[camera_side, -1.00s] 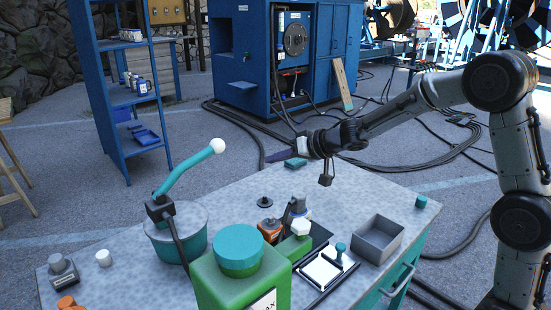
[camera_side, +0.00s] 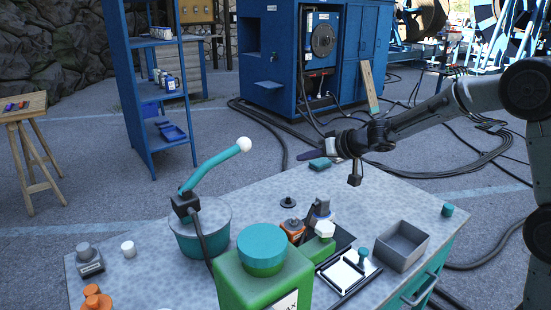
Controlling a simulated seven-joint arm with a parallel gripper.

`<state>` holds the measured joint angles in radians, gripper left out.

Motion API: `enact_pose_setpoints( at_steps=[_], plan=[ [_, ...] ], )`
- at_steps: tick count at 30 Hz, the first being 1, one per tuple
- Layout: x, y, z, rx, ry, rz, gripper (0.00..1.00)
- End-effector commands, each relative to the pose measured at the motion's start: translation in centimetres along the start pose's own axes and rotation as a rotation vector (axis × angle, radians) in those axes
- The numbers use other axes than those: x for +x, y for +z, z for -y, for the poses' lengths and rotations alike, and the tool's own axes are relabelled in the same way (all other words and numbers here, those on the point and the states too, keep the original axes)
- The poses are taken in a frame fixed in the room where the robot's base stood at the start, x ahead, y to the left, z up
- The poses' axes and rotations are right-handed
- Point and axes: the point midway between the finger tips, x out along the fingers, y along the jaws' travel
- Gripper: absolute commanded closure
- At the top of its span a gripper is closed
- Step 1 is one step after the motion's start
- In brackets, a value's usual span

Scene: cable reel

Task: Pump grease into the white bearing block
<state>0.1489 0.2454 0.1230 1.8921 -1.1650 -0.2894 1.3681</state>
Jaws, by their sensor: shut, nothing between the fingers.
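The grease pump (camera_side: 203,232) is a teal bucket with a grey lid at the back left of the table. Its teal lever (camera_side: 212,170) slants up to the right and ends in a white ball knob (camera_side: 244,144). A black hose (camera_side: 204,245) runs down from the pump head and passes behind the green container. A white faceted piece (camera_side: 325,229) sits on a green block near the table's middle; I cannot tell whether it is the white bearing block. My gripper (camera_side: 335,147) is shut and empty above the table's back edge, well right of the knob.
A green container (camera_side: 262,285) with a teal lid stands in front and hides part of the table. The table's back middle is mostly clear.

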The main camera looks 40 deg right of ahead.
Motion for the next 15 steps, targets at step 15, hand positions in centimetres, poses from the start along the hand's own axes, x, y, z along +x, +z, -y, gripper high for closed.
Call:
enact_pose_setpoints(
  at_steps=[15],
  plan=[
    [-4.5, -9.6, 12.6, -0.318, 0.211, -0.122, 1.00]
  ],
)
